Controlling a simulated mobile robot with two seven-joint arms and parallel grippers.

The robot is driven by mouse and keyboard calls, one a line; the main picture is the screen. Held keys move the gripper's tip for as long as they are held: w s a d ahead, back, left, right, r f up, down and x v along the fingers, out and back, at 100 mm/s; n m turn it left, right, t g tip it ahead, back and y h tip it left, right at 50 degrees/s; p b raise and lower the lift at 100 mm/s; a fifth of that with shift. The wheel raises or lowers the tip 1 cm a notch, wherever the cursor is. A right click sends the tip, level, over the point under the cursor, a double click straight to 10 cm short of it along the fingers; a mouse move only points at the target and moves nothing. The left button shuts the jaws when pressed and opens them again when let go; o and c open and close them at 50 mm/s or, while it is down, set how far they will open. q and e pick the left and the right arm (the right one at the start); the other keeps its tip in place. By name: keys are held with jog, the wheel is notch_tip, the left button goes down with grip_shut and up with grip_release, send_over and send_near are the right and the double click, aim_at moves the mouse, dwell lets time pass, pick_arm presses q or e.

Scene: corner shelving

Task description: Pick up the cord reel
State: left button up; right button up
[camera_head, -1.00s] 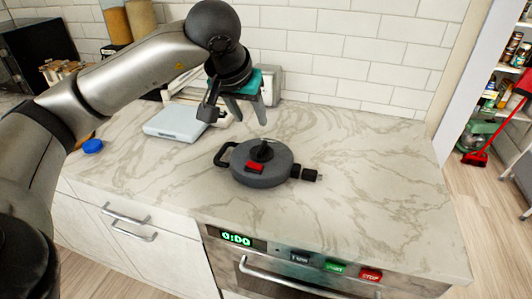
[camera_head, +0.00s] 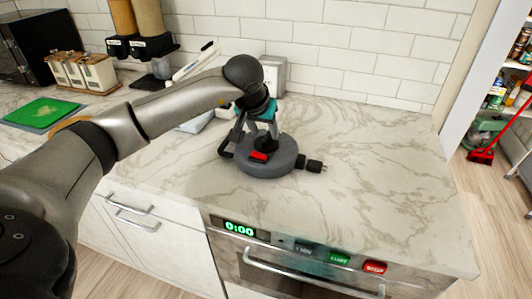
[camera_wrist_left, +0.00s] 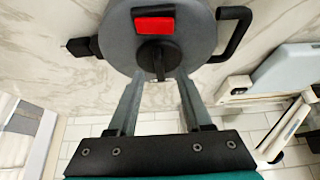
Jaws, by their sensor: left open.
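The cord reel (camera_head: 272,165) is a round dark grey disc with a red switch, a black centre knob, a black side handle and a black plug. It lies flat on the marble counter. My left gripper (camera_head: 262,136) is over its centre, reaching down from above. In the left wrist view the reel (camera_wrist_left: 195,40) is at the top, and the open fingers of my left gripper (camera_wrist_left: 158,80) point at the black knob (camera_wrist_left: 157,58), with their tips on either side of it. Whether they touch it I cannot tell. My right gripper is not in view.
The marble counter (camera_head: 370,170) is clear to the right of the reel. A light grey scale-like device (camera_wrist_left: 290,70) stands near the reel's handle, mostly behind my arm in the head view. The tiled wall (camera_head: 350,50) closes the back. An oven (camera_head: 300,262) is below the counter front.

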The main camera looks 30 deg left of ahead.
pick_arm(q)
jog(key=shift+w+f, duration=0.35)
jog(key=shift+f, duration=0.3)
jog(key=shift+c, duration=0.2)
grip_shut()
dwell(0.7)
jog(key=shift+w+a+r, duration=0.1)
jog(key=shift+w+r, duration=0.05)
jog(key=shift+r, duration=0.1)
